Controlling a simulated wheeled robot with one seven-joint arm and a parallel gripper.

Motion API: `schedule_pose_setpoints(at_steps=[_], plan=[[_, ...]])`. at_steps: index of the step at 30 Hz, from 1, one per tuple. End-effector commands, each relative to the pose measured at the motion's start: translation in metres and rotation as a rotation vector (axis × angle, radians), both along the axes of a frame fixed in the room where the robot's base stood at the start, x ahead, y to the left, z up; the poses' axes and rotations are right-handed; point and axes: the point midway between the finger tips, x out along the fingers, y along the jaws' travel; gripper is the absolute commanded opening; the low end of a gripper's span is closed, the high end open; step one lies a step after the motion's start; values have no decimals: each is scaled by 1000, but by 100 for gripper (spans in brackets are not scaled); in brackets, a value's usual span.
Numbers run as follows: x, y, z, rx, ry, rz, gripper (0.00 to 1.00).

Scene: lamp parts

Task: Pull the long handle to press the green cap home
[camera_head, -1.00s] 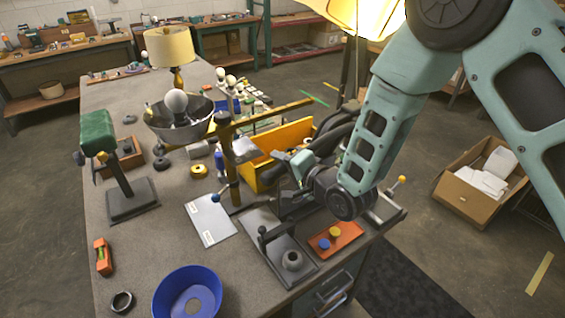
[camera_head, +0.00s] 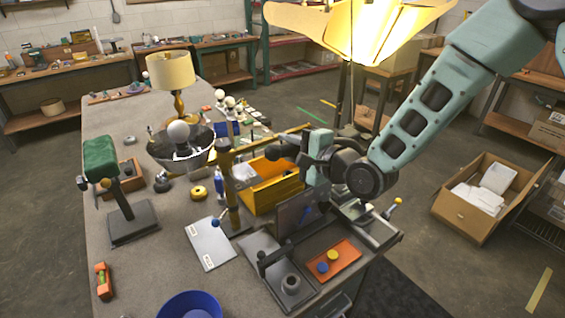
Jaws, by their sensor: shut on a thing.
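My gripper (camera_head: 303,208) hangs from my wrist over the dark fixture plate at the front of the bench. It is shut; its fingertips and the hold on the long handle are mostly hidden behind dark parts. A short grey cylinder (camera_head: 291,284) stands on the plate, in front of and below my gripper. A black lever post (camera_head: 262,258) stands at the plate's left edge. A brass post (camera_head: 230,190) with a long bar (camera_head: 240,146) stands behind; my wrist partly covers the bar.
An orange tray (camera_head: 345,262) with a blue and a yellow piece lies right of the plate. A yellow bin (camera_head: 262,195) stands behind my gripper. A white sheet (camera_head: 209,245), a blue bowl (camera_head: 187,306) and a green-padded stand (camera_head: 132,222) are left. Bare bench lies between them.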

Motion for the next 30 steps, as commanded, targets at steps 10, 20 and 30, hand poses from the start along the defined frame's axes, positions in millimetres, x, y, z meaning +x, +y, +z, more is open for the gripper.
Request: schedule_pose_setpoints(at_steps=[10, 20, 30], plan=[[17, -24, 53, 170, 109, -6, 0], [23, -32, 65, 225, 142, -6, 0], [26, -33, 68, 230, 137, -10, 0]])
